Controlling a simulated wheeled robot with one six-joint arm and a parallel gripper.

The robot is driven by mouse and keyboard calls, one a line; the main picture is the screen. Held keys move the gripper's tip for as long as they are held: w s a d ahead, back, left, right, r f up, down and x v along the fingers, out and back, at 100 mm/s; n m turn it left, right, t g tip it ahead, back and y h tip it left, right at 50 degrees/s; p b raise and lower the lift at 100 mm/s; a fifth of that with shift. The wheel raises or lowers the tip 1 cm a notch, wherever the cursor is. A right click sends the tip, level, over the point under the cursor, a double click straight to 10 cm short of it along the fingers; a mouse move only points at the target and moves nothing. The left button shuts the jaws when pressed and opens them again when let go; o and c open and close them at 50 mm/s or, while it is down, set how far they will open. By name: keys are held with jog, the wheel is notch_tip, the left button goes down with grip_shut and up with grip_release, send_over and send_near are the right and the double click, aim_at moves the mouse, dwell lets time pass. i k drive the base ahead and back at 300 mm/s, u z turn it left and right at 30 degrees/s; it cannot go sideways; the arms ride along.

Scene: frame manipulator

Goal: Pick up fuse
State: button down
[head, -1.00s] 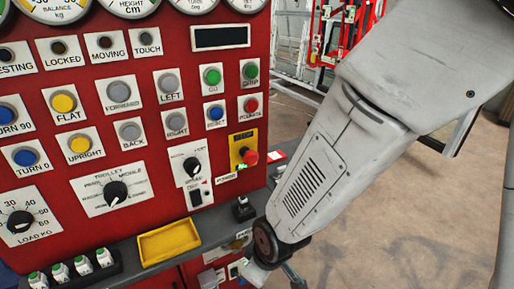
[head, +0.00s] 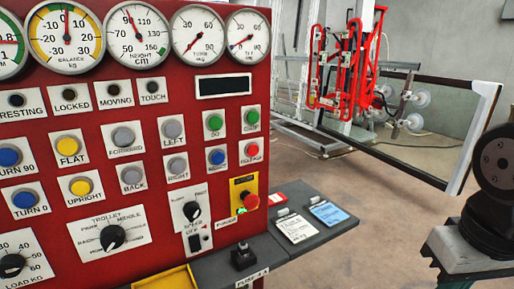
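No loose fuse shows in the head view now. A small black socket-like block (head: 244,257) sits on the grey ledge below the red panel. The white label (head: 252,278) in front of it seems to read "FUSE" and a rating. Whether a fuse sits in the block I cannot tell. The wrist end of my arm is at the right edge, well to the right of the block.
The red control panel (head: 150,190) with gauges, buttons and knobs fills the left. A yellow tray (head: 165,279) is partly in view on the grey ledge (head: 215,268). Cards (head: 297,228) lie on the ledge's right part. A red lifting frame (head: 345,65) holding a glass pane stands behind. Floor between is clear.

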aim_at(243, 250)
jog(key=z, duration=1.45)
jog(key=k, duration=0.8)
jog(key=u, duration=0.8)
jog(key=i, duration=0.5)
